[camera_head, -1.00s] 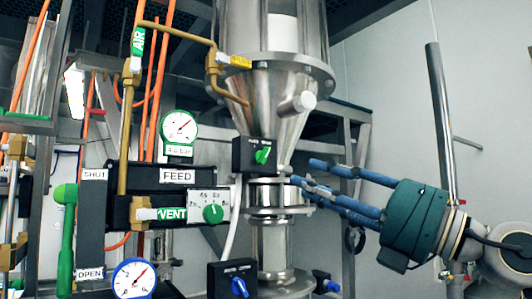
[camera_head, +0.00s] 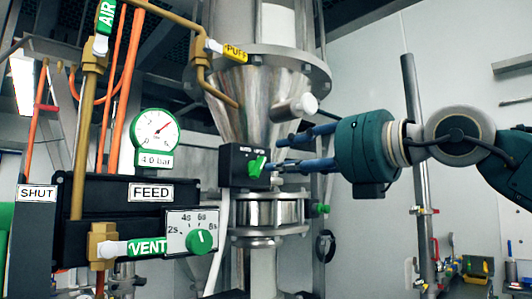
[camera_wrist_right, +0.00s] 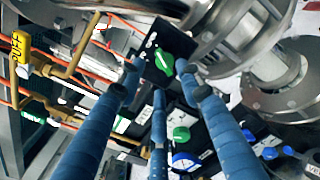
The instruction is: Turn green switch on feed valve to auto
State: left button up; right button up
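The green switch (camera_head: 257,166) sits on the front of a black box (camera_head: 233,175) below the steel cone. The switch's white mark is tilted. My right gripper (camera_head: 277,153) comes in from the right with blue fingers spread, tips close to the switch. In the right wrist view the switch (camera_wrist_right: 164,63) shows between the open fingertips (camera_wrist_right: 160,75), and the fingers look apart from it. I cannot tell whether any tip touches. My left gripper is not in view.
A FEED panel (camera_head: 150,193) stands at left, with a green timer dial (camera_head: 200,242), a VENT handle (camera_head: 147,247) and a 4.0 bar gauge (camera_head: 157,130). The steel cone (camera_head: 255,95) and its white-capped stub (camera_head: 308,103) are close above the gripper. A grey post (camera_head: 418,200) stands at right.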

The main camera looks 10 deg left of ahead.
aim_at(261, 164)
jog(key=p+x, duration=0.1)
jog(key=x, duration=0.3)
jog(key=shift+w+a, duration=0.1)
jog(key=shift+a, duration=0.25)
jog(key=shift+p+x, duration=0.7)
jog(key=shift+x, duration=0.2)
jog(key=shift+f, duration=0.1)
jog(key=shift+c, duration=1.3)
jog(key=c, duration=0.5)
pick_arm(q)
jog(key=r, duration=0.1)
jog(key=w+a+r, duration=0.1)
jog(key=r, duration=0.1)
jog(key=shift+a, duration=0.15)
pick_arm(e)
jog(key=shift+c, duration=0.2)
